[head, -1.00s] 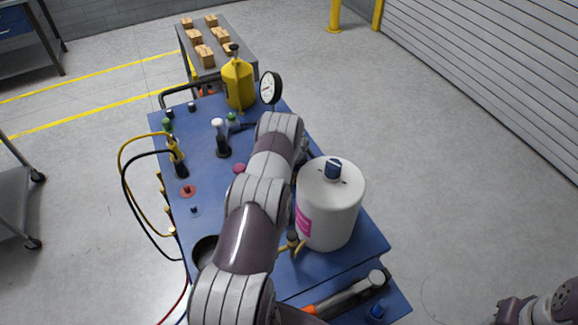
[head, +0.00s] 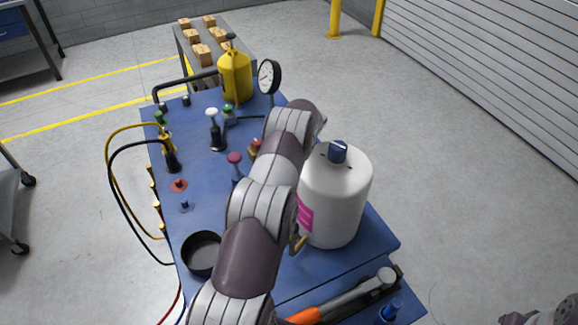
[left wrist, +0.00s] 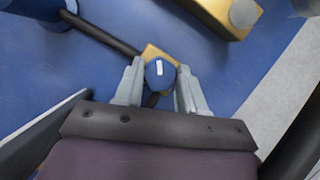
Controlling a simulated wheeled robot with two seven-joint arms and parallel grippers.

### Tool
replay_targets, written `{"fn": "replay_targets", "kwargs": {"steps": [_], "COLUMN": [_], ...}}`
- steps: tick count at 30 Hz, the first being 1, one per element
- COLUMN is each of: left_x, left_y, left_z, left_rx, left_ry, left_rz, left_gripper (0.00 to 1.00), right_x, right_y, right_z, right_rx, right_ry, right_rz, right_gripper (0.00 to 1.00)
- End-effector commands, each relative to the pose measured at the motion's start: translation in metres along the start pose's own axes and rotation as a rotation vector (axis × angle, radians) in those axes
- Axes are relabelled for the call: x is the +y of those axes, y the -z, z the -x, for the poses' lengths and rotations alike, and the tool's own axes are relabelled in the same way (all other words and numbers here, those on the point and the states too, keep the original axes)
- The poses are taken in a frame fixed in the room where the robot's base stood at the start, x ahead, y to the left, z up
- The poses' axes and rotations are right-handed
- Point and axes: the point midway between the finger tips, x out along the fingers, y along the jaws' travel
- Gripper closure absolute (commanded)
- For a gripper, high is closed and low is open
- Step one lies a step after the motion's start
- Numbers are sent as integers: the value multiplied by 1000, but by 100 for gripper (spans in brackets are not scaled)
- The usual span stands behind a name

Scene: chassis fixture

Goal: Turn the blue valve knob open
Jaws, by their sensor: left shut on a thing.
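The blue valve knob (left wrist: 159,74), with a short white mark on its top, sits on a brass valve body (left wrist: 151,52) with a dark pipe in the left wrist view. My left gripper (left wrist: 160,86) is shut on the knob, one grey finger on each side. The white mark runs nearly up and down in that picture. In the head view my left arm hides the valve and the gripper. My right gripper is not in view; only part of my right arm shows at the lower right corner.
A white tank with a blue cap (head: 338,152) stands right of my left arm on the blue bench (head: 215,225). A yellow jug (head: 234,78) and a gauge (head: 269,77) stand at the back.

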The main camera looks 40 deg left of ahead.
Motion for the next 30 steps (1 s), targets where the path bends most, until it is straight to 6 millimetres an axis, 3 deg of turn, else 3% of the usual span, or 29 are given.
{"fn": "replay_targets", "kwargs": {"steps": [2,16,30], "left_x": [0,-1,-1], "left_y": [1,-1,0], "left_z": [-2,4,0], "left_rx": [1,1,0], "left_ry": [-21,-104,-114], "left_rz": [51,251,273], "left_gripper": [91,91,91], "right_x": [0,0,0], "right_y": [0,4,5], "right_z": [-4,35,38], "right_rx": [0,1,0], "right_ry": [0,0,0], "right_rz": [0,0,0], "right_gripper": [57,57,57]}}
